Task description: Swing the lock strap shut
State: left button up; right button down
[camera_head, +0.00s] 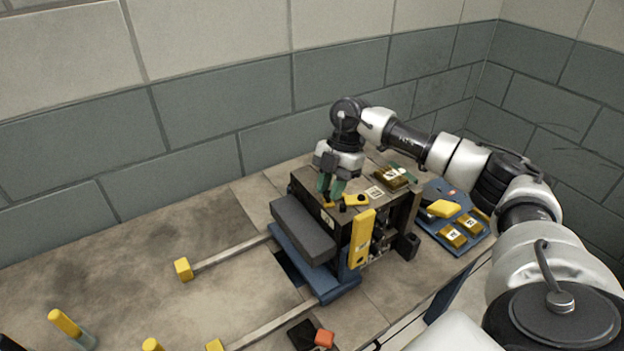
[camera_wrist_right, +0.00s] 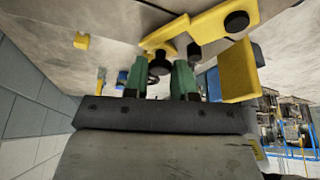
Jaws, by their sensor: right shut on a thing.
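The mould (camera_head: 308,186) is a dark block on a blue base in the middle of the head view. The yellow lock strap (camera_head: 356,199) lies at its top front edge, with a black round piece on it. In the wrist view the strap (camera_wrist_right: 206,27) runs from the fingers toward this black piece. A yellow plate (camera_head: 362,238) hangs down the mould's front side; it also shows in the wrist view (camera_wrist_right: 238,72). My right gripper (camera_head: 331,188) points down, its green fingers shut around a dark knob (camera_wrist_right: 160,63) at the strap's end. My left gripper is out of view.
A blue tray (camera_head: 462,243) with several yellow-brown blocks is right of the mould. Two metal rails (camera_head: 232,256) with yellow end blocks run left from the blue base. Yellow-topped posts (camera_head: 64,322) stand at lower left. A block wall is behind; the bench's left is mostly clear.

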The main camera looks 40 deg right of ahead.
jog(key=shift+s+n, duration=0.2)
jog(key=shift+n, duration=0.2)
jog(key=shift+a, duration=0.1)
jog(key=c, duration=0.9)
grip_release()
jog(key=b+v, duration=0.1)
jog(key=v, duration=0.9)
jog(key=shift+w+r, duration=0.2)
jog(key=shift+r, duration=0.15)
